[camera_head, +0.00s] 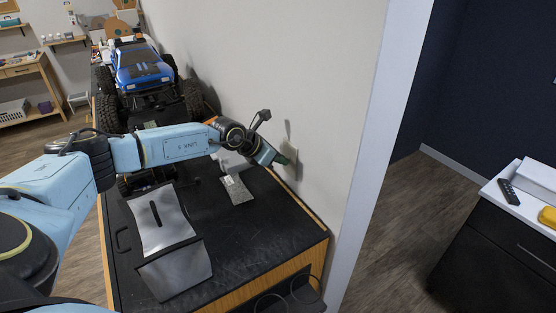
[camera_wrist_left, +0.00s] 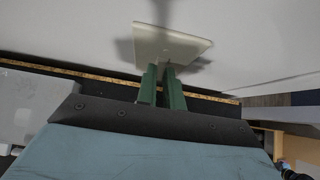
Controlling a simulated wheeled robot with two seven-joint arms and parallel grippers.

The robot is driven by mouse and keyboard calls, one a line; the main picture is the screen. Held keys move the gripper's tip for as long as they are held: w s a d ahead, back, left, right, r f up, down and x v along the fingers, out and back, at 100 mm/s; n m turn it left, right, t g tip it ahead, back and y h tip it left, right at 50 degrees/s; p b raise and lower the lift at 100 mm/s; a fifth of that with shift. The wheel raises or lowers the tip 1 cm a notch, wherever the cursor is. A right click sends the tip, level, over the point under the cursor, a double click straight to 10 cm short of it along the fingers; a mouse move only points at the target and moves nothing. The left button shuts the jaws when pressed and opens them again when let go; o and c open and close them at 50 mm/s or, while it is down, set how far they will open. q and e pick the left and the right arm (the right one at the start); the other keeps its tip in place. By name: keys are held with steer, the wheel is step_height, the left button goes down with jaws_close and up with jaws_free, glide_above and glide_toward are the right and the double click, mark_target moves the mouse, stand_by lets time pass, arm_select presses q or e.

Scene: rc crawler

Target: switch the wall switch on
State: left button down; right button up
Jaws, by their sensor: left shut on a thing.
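The wall switch shows in the head view as a pale plate (camera_head: 292,152) on the light wall above the black worktop. In the left wrist view its cream plate (camera_wrist_left: 190,48) is at the top centre. My left gripper (camera_head: 284,160) reaches it from the left, its green fingers (camera_wrist_left: 163,72) at the plate. The fingers are shut on the switch's small middle part, which they hide. I cannot tell which way the switch is set. My right gripper is in neither view.
A blue RC crawler (camera_head: 140,65) stands at the far end of the black worktop (camera_head: 255,245). A grey pouch (camera_head: 160,222) and a small packet (camera_head: 237,189) lie nearer. A white wall edge (camera_head: 375,150) is right of the switch. A dark cabinet (camera_head: 500,250) stands beyond.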

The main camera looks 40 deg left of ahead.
arm_select(q)
steer(key=shift+g, duration=0.3)
steer(key=c, duration=1.5)
jaws_free()
steer(key=shift+w, duration=0.1)
steer(key=shift+r, duration=0.1)
steer(key=shift+b+v, duration=1.55)
steer(key=shift+v, duration=5.15)
steer(key=shift+d, duration=0.1)
